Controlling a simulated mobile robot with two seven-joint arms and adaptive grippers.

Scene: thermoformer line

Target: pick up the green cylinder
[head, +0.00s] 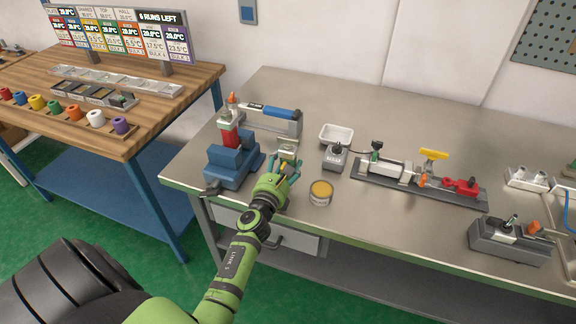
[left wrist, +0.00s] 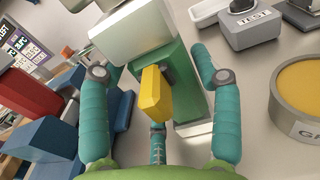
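A small green cylinder (head: 54,107) stands in a row of coloured cylinders on the wooden table at the left of the head view. My left gripper (head: 281,167) is over the steel bench, far to the right of that row. Its teal fingers are spread in the left wrist view (left wrist: 160,95), around a yellow lever-like piece (left wrist: 155,93) on a green and pale grey device (left wrist: 185,88). I see no clear finger contact with it. The green cylinder does not show in the left wrist view. My right gripper is not in view.
A blue and red press-like device (head: 232,158) stands just left of my left gripper. A round tin with a yellow top (head: 320,192) and a small TEST box (head: 335,157) are to its right. Clear trays (head: 117,79) and a sign board (head: 117,36) are behind the cylinders.

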